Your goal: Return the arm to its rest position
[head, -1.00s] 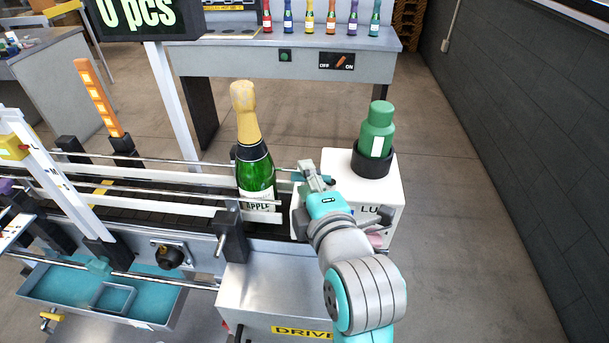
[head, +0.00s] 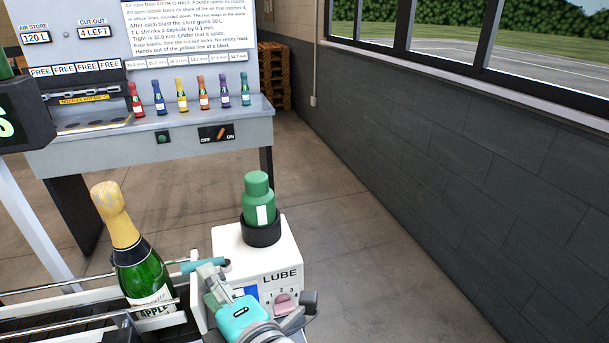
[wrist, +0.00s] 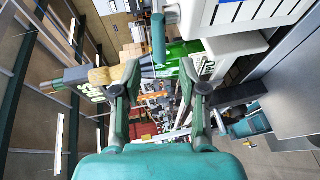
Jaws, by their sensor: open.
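My gripper (head: 213,280) is at the lower middle of the head view, in front of the white LUBE box (head: 285,255). Its fingers also show spread and empty in the wrist view (wrist: 160,78). A green bottle with a gold foil top (head: 142,262) stands upright on the conveyor, left of my gripper. In the wrist view its gold neck (wrist: 103,76) lies sideways beyond the fingers. A teal bar (head: 203,264) is close to the fingertips; I cannot tell whether they touch.
A green container (head: 258,200) sits in a black holder on the LUBE box. Conveyor rails (head: 65,307) run to the left. A grey bench (head: 100,148) with several small coloured bottles stands behind. Floor to the right is open, up to a dark wall (head: 450,160).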

